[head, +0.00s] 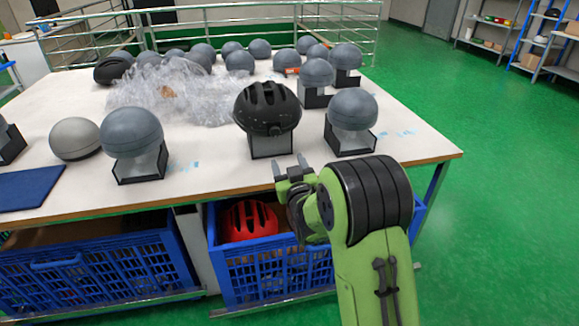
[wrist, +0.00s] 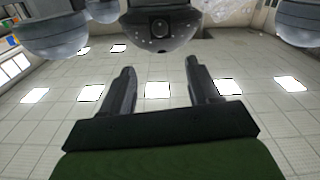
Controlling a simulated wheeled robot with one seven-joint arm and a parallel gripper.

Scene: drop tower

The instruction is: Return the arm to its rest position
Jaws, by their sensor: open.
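My green and black arm reaches up from the lower right in the head view. My gripper (head: 292,170) is at the front edge of the white table (head: 215,178). It is open, with nothing between its fingers. In the wrist view my gripper (wrist: 160,82) shows two parted dark fingers against the ceiling. The black helmet (head: 267,107) rests on a stand just behind my gripper. Its underside (wrist: 160,22) shows at the top of the wrist view, beyond the fingertips. I cannot tell the exact gap between them.
Grey headforms on stands, such as one at right (head: 352,112) and one at left (head: 132,132), flank the helmet. Clear plastic wrap (head: 180,92) lies behind. Blue crates (head: 262,272) sit under the table, one holding a red helmet (head: 249,219). Green floor at right (head: 500,170) is free.

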